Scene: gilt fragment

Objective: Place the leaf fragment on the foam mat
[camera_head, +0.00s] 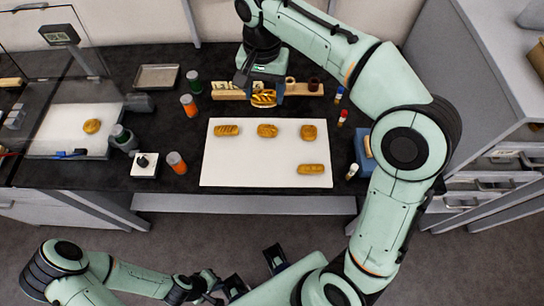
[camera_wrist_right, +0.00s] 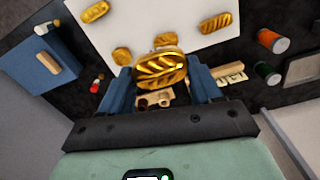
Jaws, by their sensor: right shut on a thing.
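The white foam mat (camera_head: 240,165) lies on the dark bench in the head view and also shows in the right wrist view (camera_wrist_right: 180,22). Several golden fragments lie on it, including a ridged one (camera_head: 227,130) at its back left. My right gripper (camera_head: 263,98) is shut on a golden leaf fragment with veins (camera_wrist_right: 160,68), between its blue fingers in the wrist view. It holds the fragment just behind the mat's back edge, in front of the wooden rack. Height above the bench is hard to tell. My left gripper (camera_head: 256,272) is open and empty, low over the floor.
A wooden rack (camera_head: 300,90) stands behind the mat. Orange-labelled jars (camera_head: 189,105) and a white switch box (camera_head: 145,165) stand left. Small vials (camera_head: 342,118) and a blue box (camera_head: 364,150) stand right. The mat's front left and middle are bare.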

